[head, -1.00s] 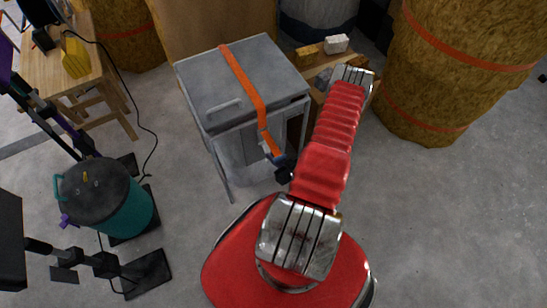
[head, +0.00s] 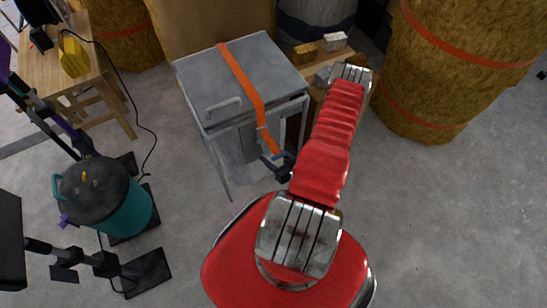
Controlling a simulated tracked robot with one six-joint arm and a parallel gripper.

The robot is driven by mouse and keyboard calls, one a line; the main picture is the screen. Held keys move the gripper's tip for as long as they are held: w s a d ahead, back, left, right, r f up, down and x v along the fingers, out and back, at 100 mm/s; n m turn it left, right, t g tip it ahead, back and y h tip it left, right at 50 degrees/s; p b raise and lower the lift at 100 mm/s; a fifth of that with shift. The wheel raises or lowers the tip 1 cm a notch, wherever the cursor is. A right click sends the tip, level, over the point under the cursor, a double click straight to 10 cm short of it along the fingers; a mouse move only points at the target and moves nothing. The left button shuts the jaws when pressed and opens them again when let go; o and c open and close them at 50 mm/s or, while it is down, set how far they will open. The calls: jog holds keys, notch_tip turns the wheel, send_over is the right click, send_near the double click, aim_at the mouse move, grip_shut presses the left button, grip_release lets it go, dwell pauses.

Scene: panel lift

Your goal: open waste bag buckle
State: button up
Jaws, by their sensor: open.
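A grey box on legs (head: 215,83) stands in the middle of the head view. An orange strap (head: 241,80) runs over its lid and down its front face. The strap's lower end and the small buckle area (head: 263,136) are on the front, near the right corner. My gripper (head: 271,160) is open, dark and small in the picture, close to the strap's lower end. I cannot tell whether it touches the strap or buckle. My red arm hides part of the floor and the area right of the box. No waste bag can be made out.
A teal bin (head: 125,208) and dark stands are at the left, below a wooden table (head: 75,80). The floor right of my arm is clear.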

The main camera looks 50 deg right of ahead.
jog(key=v, duration=1.3)
jog(key=shift+s+r, duration=0.15)
jog(key=shift+s, duration=0.2)
dwell(0.4)
dwell(0.5)
